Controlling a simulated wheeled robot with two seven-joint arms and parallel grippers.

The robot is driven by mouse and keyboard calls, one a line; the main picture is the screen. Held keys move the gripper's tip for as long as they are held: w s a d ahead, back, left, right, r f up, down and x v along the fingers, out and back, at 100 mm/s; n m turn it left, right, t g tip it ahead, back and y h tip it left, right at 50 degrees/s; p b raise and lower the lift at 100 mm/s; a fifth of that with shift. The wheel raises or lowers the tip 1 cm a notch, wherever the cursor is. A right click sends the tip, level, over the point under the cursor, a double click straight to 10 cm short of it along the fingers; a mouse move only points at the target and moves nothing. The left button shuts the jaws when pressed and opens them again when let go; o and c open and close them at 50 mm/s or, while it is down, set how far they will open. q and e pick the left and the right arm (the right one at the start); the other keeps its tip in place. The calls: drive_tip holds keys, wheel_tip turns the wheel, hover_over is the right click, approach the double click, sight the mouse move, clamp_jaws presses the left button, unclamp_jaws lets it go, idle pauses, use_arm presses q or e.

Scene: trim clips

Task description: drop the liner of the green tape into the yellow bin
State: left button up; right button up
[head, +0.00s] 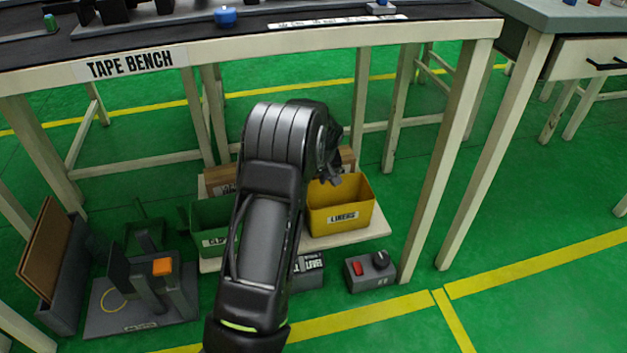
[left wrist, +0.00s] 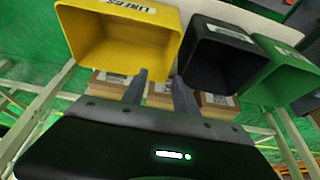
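The yellow bin (head: 340,212), labelled LINERS, stands on a low pale board under the tape bench. It fills the upper left of the left wrist view (left wrist: 118,62), where the part of its inside that shows is bare. My left gripper (head: 330,178) is by the bin's back left part in the head view, partly hidden by its own wrist. In the left wrist view its two fingers (left wrist: 161,88) are apart with nothing seen between them. No liner can be made out. A small green piece (head: 50,22) is on the bench top; I cannot tell if it is the green tape. My right gripper is not in view.
A green bin (head: 208,222) and a black bin (left wrist: 222,58) stand beside the yellow one, with cardboard boxes (left wrist: 160,95) behind. The bench edge (head: 280,42) is above, with a leg (head: 450,150) at right. A grey switch box (head: 370,272) is on the floor.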

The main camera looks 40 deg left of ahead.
use_arm(q)
drive_tip(key=p+v, duration=0.1)
drive_tip(key=v, duration=0.2)
drive_tip(key=shift+d+r, duration=0.1)
drive_tip(key=shift+r, duration=0.25)
idle(0.8)
